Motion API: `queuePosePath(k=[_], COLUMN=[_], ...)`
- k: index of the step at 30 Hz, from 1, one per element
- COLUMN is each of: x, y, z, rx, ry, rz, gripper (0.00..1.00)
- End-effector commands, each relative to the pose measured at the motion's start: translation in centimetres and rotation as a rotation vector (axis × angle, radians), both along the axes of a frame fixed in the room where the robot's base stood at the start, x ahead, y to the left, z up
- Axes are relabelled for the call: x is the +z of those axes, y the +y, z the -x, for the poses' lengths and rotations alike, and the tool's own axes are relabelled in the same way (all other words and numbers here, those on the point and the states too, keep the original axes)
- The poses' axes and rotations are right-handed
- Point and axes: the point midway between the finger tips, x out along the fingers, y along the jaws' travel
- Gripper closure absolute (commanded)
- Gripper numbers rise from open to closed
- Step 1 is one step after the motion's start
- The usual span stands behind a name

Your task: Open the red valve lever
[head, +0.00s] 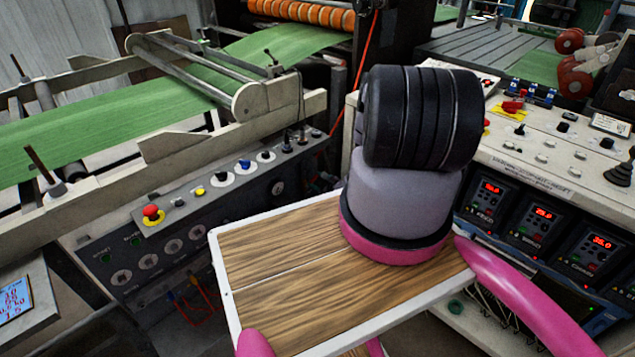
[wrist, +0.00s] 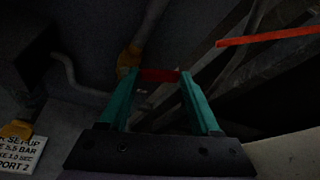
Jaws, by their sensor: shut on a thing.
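In the wrist view, my gripper (wrist: 160,84) has two teal fingers pointing away from the camera. A short red piece, which looks like the red valve lever (wrist: 158,75), spans the gap between the fingertips, and the gripper is shut on it. A brass-coloured fitting (wrist: 130,60) on a grey pipe (wrist: 146,30) sits just left of the lever. The picture is dark, so the join between lever and fitting is hard to see. In the head view, the gripper and the lever are not visible.
An orange-red strip (wrist: 265,37) crosses at upper right. In the head view, a control panel (head: 225,190) stands left and a console (head: 545,150) right, with green web (head: 110,115) behind.

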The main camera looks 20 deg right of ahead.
Motion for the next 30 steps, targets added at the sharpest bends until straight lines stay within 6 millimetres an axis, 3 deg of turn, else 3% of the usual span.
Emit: queuePosePath(k=[4, 5, 7, 20, 30], x=[0.0, -0.1, -0.1, 0.2, 2.5], y=[0.0, 0.0, 0.0, -0.2, -1.3], z=[0.1, 0.1, 0.1, 0.8, 6.8], rx=[0.0, 0.0, 0.001, 0.0, -0.001], ry=[0.002, 0.002, 0.002, 0.003, 0.004], rz=[-0.002, -0.002, -0.002, -0.002, -0.003], gripper=[1.0, 0.32, 0.05, 0.05, 0.05])
